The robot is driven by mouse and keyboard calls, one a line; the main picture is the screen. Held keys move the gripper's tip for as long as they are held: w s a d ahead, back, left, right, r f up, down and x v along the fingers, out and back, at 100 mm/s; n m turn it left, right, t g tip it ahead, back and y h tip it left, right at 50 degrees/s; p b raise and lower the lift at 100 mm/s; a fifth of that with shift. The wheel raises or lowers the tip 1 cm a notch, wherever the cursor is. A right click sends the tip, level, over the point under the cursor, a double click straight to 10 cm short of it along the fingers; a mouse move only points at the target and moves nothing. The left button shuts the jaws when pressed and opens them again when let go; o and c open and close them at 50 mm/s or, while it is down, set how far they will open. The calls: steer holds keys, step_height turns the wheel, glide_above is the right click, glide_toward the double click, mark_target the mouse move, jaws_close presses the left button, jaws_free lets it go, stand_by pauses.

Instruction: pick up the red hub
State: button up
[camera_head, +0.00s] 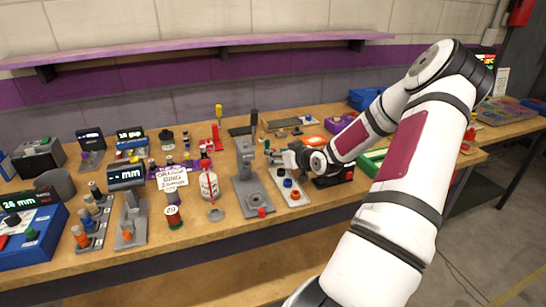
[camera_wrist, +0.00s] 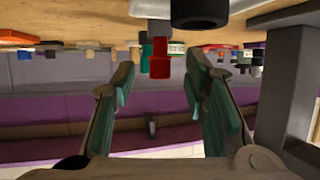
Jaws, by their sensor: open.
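In the wrist view, which looks inverted, a red stepped piece (camera_wrist: 159,60), apparently the red hub, shows beyond and between the two fingers, touching neither. My gripper (camera_wrist: 165,90) is open and empty, with teal pads on its fingers. In the head view, my gripper (camera_head: 274,156) is low over the bench, at the far end of a light grey slotted track (camera_head: 305,192). I cannot tell whether this red piece is the one in the wrist view.
A grey press-like stand (camera_head: 245,165) stands close left of my gripper; a grey post (camera_wrist: 290,90) is near in the wrist view. A small red knob (camera_head: 262,212) is at the stand's base.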

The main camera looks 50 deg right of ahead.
steer(key=x, duration=0.3)
steer(key=shift+w, duration=0.15)
jaws_close()
steer(key=shift+r, duration=0.1)
steer(key=shift+r, duration=0.55)
step_height(320, 180, up, 2)
steer(key=shift+r, duration=0.1)
steer(key=s+a, duration=0.3)
steer(key=s, duration=0.1)
steer(key=s+a+r+p, duration=0.1)
steer(key=s+a, duration=0.1)
steer(key=s, duration=0.3)
steer(key=s+a, duration=0.3)
steer(key=s, duration=0.1)
steer(key=shift+s+a+r+p, duration=0.25)
steer(key=shift+s+a+p, duration=0.05)
steer(key=shift+a+p, duration=0.1)
